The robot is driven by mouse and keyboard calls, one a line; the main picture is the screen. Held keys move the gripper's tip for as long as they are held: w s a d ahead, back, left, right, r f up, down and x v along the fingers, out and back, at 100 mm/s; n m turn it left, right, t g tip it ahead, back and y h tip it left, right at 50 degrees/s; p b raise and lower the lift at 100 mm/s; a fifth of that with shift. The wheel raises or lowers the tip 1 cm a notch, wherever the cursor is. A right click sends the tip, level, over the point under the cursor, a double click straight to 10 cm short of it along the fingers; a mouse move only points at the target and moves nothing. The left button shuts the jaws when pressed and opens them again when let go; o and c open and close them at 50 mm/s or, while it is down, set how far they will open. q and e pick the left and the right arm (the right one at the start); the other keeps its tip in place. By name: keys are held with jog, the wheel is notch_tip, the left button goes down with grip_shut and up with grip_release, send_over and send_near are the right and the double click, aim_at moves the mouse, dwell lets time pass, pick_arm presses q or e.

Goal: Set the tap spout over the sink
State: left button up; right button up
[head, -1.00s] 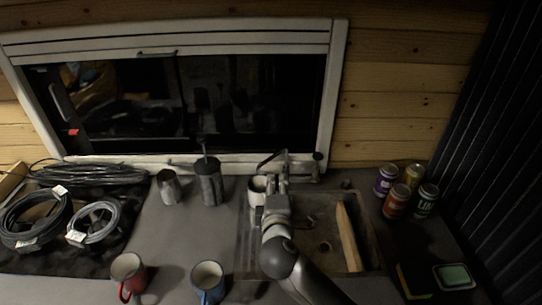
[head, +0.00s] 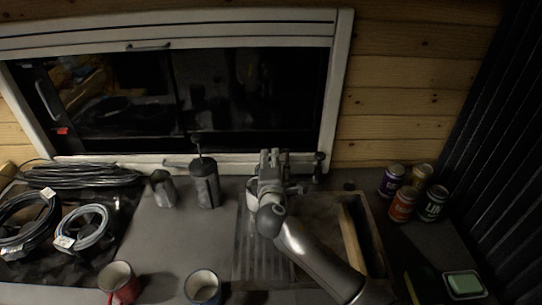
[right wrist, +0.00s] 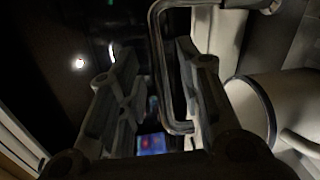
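The tap spout (right wrist: 160,70), a bent metal tube, shows in the right wrist view between the two fingers of my right gripper (right wrist: 158,105), closer to the right finger. The fingers stand apart, and I see no firm grip on the tube. In the head view my right gripper (head: 271,158) is at the back edge of the sink (head: 377,243) and hides most of the spout. The sink basin lies right of and in front of the gripper, with a ribbed drainer on its left. My left gripper is not in view.
A white mug (right wrist: 250,105) stands close beside the right finger; it also shows in the head view (head: 251,198). Several cans (head: 402,205) stand right of the sink. A French press (head: 205,187) and metal jug (head: 163,190) stand left.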

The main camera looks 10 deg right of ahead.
jog(key=shift+x, duration=0.75)
jog(key=shift+w, duration=0.3)
jog(key=shift+w+d+f, duration=0.1)
jog(key=shift+w, duration=0.05)
grip_shut()
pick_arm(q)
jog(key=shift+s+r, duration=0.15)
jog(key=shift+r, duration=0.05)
